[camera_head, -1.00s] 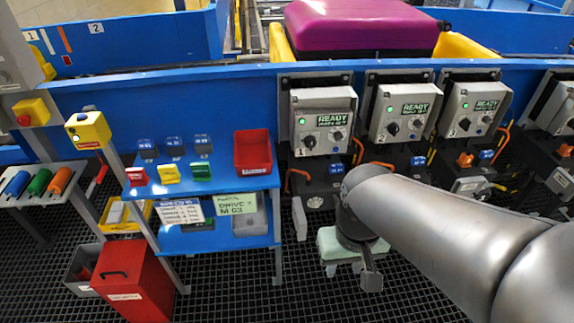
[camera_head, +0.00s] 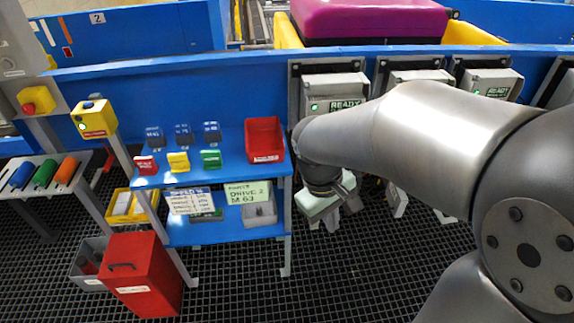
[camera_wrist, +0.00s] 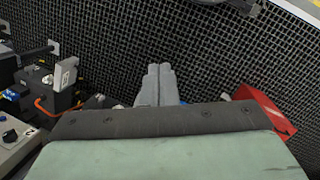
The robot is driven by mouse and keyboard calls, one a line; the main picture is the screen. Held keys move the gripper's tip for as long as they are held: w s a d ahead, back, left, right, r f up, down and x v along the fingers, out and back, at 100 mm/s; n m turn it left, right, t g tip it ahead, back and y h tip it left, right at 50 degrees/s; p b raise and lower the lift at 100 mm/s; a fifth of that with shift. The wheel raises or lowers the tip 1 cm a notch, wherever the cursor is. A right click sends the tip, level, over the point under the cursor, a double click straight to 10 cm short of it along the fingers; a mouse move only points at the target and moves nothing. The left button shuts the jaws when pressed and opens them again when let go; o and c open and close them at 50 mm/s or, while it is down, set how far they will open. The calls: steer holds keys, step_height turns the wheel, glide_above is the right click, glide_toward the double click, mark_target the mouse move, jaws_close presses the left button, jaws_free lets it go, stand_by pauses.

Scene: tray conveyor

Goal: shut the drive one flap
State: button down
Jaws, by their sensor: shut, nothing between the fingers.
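The drive one unit (camera_head: 336,92) is the leftmost grey box on the blue conveyor side, with a green light and a READY display. Its lower part, where its flap would be, is hidden behind my arm in the head view. My gripper (camera_head: 331,222) hangs low in front of this unit, just right of the blue shelf. In the wrist view my gripper (camera_wrist: 158,84) has its fingers together, with nothing between them, over the dark floor grid. A grey flap (camera_wrist: 66,74) with a pale label stands out from a black box at left; I cannot tell which drive it belongs to.
The blue shelf (camera_head: 222,233) with small blocks, cards and a red bin (camera_head: 264,139) is close left of my gripper. A red box (camera_head: 142,275) stands on the floor. More drive units (camera_head: 490,84) line the conveyor to the right.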

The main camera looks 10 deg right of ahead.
steer(key=w+a+f+n+t+h+b, duration=0.1)
steer(key=w+a+f+n+h+b, duration=0.15)
steer(key=w+a+f+n, duration=0.45)
steer(key=w+a+f+n+h+b, duration=0.2)
steer(key=w+a+f+n+b, duration=0.1)
steer(key=w+f, duration=0.7)
steer(key=w+a+f+n+t+h+b, duration=0.1)
steer(key=w+a+f+n+h+b, duration=0.2)
steer(key=w+f, duration=0.55)
steer(key=d+f+n+y, duration=0.1)
steer(key=d+f, duration=0.7)
steer(key=d, duration=0.1)
steer(key=shift+d+f, duration=0.2)
steer(key=shift+f, duration=0.2)
steer(key=shift+s+n+t, duration=0.2)
steer(key=shift+n+t, duration=0.1)
steer(key=shift+n, duration=0.1)
